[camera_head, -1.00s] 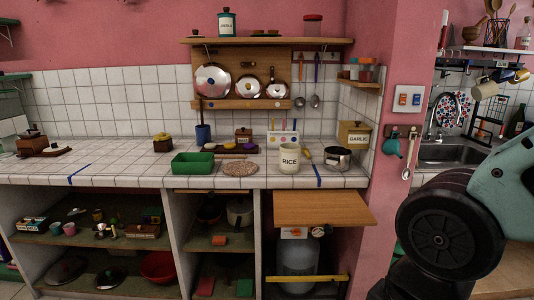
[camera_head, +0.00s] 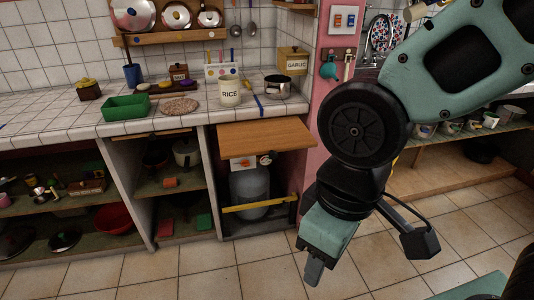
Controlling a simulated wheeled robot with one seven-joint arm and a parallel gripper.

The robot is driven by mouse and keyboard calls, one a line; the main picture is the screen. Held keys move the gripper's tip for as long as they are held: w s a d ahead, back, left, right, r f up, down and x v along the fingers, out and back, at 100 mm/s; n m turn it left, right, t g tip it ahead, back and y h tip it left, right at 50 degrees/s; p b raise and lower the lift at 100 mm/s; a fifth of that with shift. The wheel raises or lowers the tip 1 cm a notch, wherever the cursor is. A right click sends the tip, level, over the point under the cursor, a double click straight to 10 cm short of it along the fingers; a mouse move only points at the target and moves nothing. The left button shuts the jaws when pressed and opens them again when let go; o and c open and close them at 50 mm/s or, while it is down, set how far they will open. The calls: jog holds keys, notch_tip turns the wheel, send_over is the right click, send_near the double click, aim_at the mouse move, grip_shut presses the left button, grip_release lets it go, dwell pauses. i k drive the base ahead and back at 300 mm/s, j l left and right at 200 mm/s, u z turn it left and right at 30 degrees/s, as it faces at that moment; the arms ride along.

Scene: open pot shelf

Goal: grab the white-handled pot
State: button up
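A pale, whitish pot (camera_head: 187,152) stands on the upper level of the middle open compartment under the counter. A dark pot (camera_head: 155,158) is to its left, in shadow. Their handles are too small and dim to make out for certain. A steel pot (camera_head: 278,88) stands on the counter beside the garlic box. My gripper (camera_head: 314,272) hangs low over the floor at the right, pointing down, well apart from the pots. Its fingers show side-on, so I cannot tell whether they are open. I see nothing held in it.
A wooden flap (camera_head: 265,138) juts out right of the middle compartment, above a gas cylinder (camera_head: 249,192) and a yellow bar (camera_head: 258,201). An orange item (camera_head: 170,183) lies on the shelf in front of the pots. The tiled floor (camera_head: 210,272) before the shelves is clear.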

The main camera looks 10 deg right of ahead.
aim_at(276, 87)
jog(key=z, duration=0.5)
jog(key=i+j+z, duration=0.35)
jog(key=j+z, duration=0.15)
jog(key=j, duration=0.2)
jog(key=i+j+z, duration=0.1)
jog(key=j+z, duration=0.15)
jog(key=j, duration=0.15)
jog(key=i+j, duration=0.15)
jog(key=j, duration=0.4)
jog(key=i+j+z, duration=0.1)
jog(key=j, duration=0.4)
jog(key=i+j, duration=0.15)
jog(key=j, duration=0.4)
jog(key=i+j+z, duration=0.1)
jog(key=j, duration=0.45)
jog(key=i+j, duration=0.15)
jog(key=j, duration=0.4)
